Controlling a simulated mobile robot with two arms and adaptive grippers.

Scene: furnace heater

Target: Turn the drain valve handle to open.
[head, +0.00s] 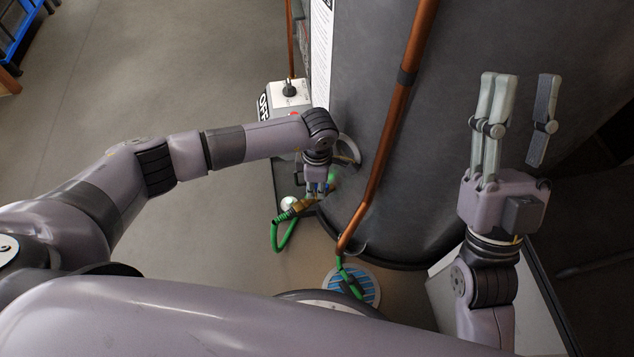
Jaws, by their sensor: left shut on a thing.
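The brass drain valve (299,206) sits low on the side of the grey tank (470,40), with a green hose (277,238) on its outlet. My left gripper (318,190) reaches down to the valve and is shut on the drain valve handle. The fingers and wrist cover most of the handle, so its angle cannot be made out. A small green glow shows beside the fingers. My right gripper (521,95) is open and empty, raised in front of the tank at the right, apart from the valve.
A copper pipe (385,130) runs down the tank just right of my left gripper. A grey control box (289,95) marked OFF stands behind my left forearm. The hose leads near a round blue-striped floor drain (372,285). Open floor lies at the left.

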